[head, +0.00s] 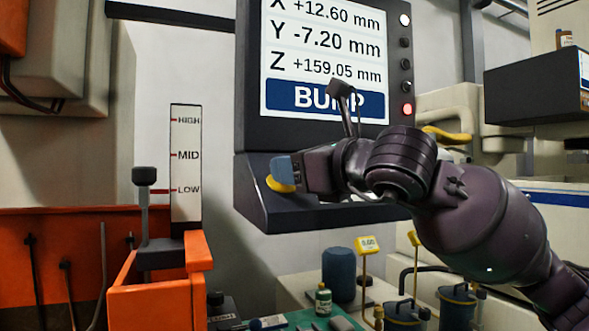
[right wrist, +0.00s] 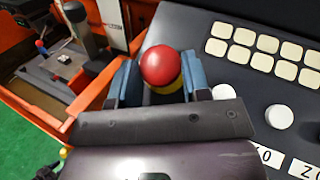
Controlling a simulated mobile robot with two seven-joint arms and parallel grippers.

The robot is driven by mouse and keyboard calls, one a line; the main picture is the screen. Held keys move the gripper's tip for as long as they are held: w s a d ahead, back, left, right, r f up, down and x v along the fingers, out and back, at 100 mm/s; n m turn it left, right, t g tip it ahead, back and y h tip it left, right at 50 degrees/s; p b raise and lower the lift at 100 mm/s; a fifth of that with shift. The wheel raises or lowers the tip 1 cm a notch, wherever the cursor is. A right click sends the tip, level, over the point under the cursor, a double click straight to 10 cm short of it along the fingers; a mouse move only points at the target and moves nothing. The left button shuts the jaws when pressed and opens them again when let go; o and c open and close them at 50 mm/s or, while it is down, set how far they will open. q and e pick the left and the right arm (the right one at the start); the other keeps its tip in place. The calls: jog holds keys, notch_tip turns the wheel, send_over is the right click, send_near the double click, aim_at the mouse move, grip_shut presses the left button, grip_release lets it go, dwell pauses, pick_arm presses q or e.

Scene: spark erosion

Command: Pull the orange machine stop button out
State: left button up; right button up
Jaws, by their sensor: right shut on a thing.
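The machine stop button (right wrist: 162,66) looks red and round in the right wrist view, with a yellow surround (right wrist: 168,88) beneath it. In the head view the yellow surround (head: 279,185) shows at the left of the sloped control panel, and the button's head is hidden by my gripper. My right gripper (head: 287,168) reaches in from the right. Its blue fingers stand on either side of the button in the right wrist view (right wrist: 160,82), shut on it. I cannot tell whether the button is pressed in or out. My left gripper is not in view.
The dark control panel (right wrist: 250,88) carries several cream keys and white knobs. A screen (head: 325,75) stands above it. An orange box with a black lever (head: 144,205) and a HIGH-MID-LOW scale (head: 187,160) are left. A bench with bottles and blue pots (head: 338,275) lies below.

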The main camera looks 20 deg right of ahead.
jog(key=o, duration=1.2)
jog(key=shift+s+r, duration=0.2)
jog(key=shift+r, duration=0.05)
jog(key=shift+o, duration=0.5)
jog(key=shift+f, duration=0.1)
jog(key=shift+w, duration=0.1)
jog(key=v, duration=1.1)
jog(key=shift+b, duration=0.3)
